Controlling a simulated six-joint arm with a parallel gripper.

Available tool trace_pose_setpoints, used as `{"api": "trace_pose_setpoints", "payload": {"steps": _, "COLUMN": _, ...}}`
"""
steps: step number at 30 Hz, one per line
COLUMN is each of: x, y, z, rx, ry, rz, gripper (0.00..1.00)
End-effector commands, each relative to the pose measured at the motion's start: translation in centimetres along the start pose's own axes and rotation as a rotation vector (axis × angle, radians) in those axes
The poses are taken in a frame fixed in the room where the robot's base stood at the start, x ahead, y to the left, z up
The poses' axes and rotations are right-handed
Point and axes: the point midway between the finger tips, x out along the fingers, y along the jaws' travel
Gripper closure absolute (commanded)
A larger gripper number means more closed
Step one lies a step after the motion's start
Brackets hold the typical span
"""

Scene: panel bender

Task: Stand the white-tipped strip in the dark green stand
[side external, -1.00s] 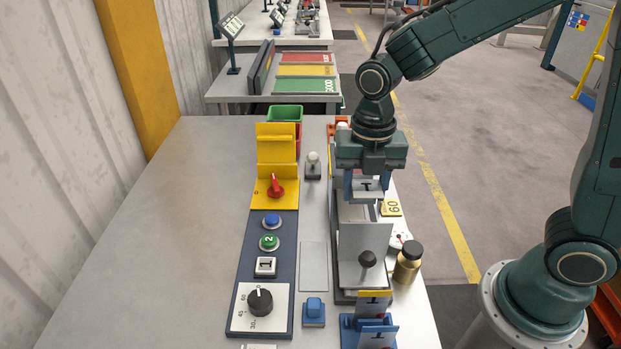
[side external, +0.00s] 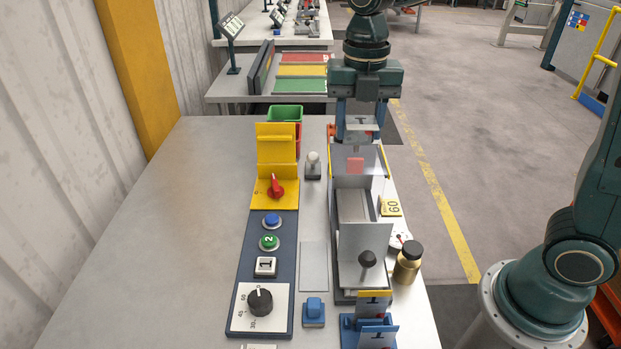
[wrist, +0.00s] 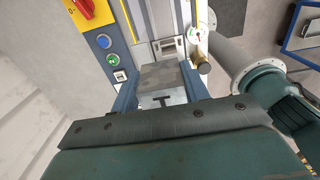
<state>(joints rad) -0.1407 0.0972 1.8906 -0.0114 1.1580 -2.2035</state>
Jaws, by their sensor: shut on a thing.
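My gripper (side external: 362,136) is raised above the far end of the bending machine, shut on a flat metal strip (side external: 361,122). In the wrist view the strip (wrist: 163,80) sticks out from between the jaws, grey at its far part and paler near the jaws, with a dark T mark. I cannot tell if this pale part is the white tip. The strip is clear of the machine bed (side external: 354,205). I cannot pick out a dark green stand in either view.
A blue rack (side external: 347,330) with T-marked strips stands at the front. A control panel (side external: 249,285) and yellow bracket (side external: 277,150) lie left of the machine. A brass bottle (side external: 408,265) stands right. A green bin (side external: 285,113) is at the back. The left tabletop is clear.

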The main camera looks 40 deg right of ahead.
Motion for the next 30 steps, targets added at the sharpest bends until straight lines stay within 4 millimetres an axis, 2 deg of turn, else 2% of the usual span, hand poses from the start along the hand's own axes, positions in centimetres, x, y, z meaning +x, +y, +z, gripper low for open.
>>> {"api": "trace_pose_setpoints", "payload": {"steps": 5, "x": -0.2, "y": 0.8, "z": 3.8, "rx": 0.006, "ry": 0.005, "rz": 0.000, "gripper": 0.70}}
{"api": "trace_pose_setpoints", "payload": {"steps": 9, "x": -0.4, "y": 1.1, "z": 7.6, "rx": 0.005, "ry": 0.009, "rz": 0.000, "gripper": 0.70}}
{"api": "trace_pose_setpoints", "payload": {"steps": 18, "x": -0.1, "y": 0.5, "z": 15.2, "rx": 0.004, "ry": 0.017, "rz": 0.000, "gripper": 0.70}}
{"api": "trace_pose_setpoints", "payload": {"steps": 30, "x": 0.3, "y": -0.9, "z": 20.0, "rx": 0.000, "ry": 0.021, "rz": 0.000, "gripper": 0.70}}
